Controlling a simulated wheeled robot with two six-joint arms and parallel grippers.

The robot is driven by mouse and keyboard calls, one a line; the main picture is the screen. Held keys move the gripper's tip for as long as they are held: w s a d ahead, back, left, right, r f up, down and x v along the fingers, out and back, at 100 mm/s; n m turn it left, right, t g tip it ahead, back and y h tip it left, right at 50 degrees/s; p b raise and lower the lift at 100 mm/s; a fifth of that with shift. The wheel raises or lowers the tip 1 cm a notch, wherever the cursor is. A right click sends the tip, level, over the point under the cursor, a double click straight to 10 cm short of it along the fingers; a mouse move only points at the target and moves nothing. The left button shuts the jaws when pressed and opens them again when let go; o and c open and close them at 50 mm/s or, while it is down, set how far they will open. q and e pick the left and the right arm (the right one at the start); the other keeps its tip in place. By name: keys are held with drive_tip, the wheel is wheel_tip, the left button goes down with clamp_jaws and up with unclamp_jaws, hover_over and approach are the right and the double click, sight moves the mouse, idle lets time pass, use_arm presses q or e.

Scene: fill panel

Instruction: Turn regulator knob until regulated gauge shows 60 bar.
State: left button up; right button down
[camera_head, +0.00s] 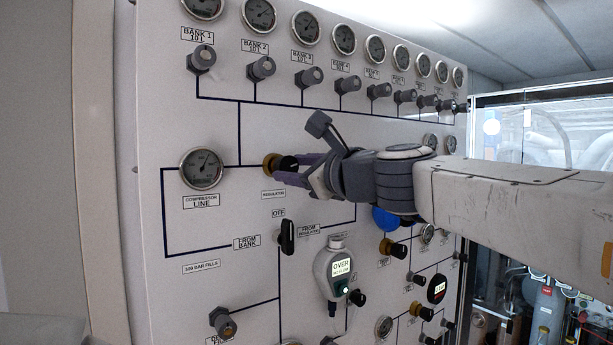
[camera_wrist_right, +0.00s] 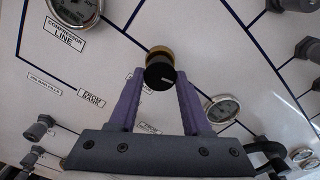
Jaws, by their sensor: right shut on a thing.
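The regulator knob (camera_head: 288,164) is black with a brass collar, above the "REGULATOR" label on the white panel. It also shows in the right wrist view (camera_wrist_right: 160,74). My right gripper (camera_head: 303,167) is shut on the knob, its purple fingers on either side. In the right wrist view a round gauge (camera_wrist_right: 222,109) sits to the right of the knob; I take it for the regulated gauge. Its reading is too small to tell. In the head view my right arm appears to hide that gauge. My left gripper is not in view.
The compressor line gauge (camera_head: 202,169) is left of the knob. A row of bank valves (camera_head: 261,69) runs above. A black selector (camera_head: 287,237) marked "OFF" and a grey device reading "OVER" (camera_head: 336,272) are below. My right arm reaches in from the right.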

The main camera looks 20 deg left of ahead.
drive_tip(key=shift+n+b, duration=0.3)
drive_tip(key=shift+n, duration=0.6)
drive_tip(key=shift+c, duration=1.8)
unclamp_jaws()
drive_tip(key=b+v, duration=0.3)
drive_tip(key=v, duration=0.7)
drive_tip(key=shift+s+d, duration=0.2)
